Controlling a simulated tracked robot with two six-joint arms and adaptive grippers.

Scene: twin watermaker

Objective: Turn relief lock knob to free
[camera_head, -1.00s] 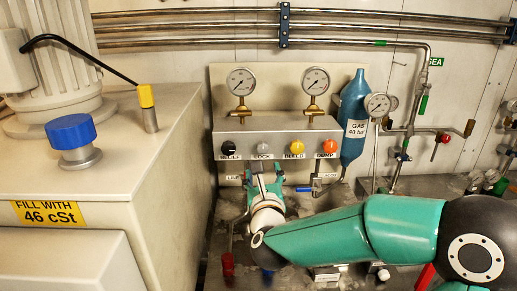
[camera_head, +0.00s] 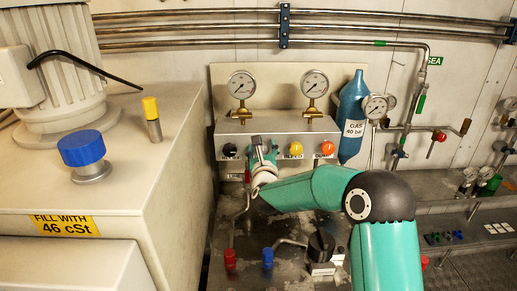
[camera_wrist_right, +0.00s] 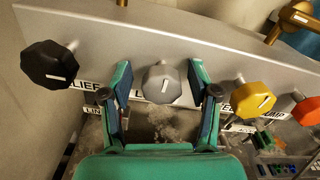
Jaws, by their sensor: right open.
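The grey lock knob (camera_wrist_right: 161,84) sits on the sloping panel face between the black relief knob (camera_wrist_right: 49,64) and the yellow bleed knob (camera_wrist_right: 250,99). My right gripper (camera_wrist_right: 160,80) is open, with one finger on each side of the grey knob. I cannot tell whether the fingers touch it. The knob's white mark is tilted slightly. In the head view my right gripper (camera_head: 262,148) is at the panel (camera_head: 272,127) and largely hides the grey knob and its label. My left gripper is not in view.
The orange dump knob (camera_head: 328,148) is further right on the panel. Two gauges (camera_head: 242,84) stand above, and a blue gas bottle (camera_head: 352,115) is beside it. Red (camera_head: 230,258) and blue (camera_head: 268,258) handles stand below. A large cabinet (camera_head: 150,190) fills the left.

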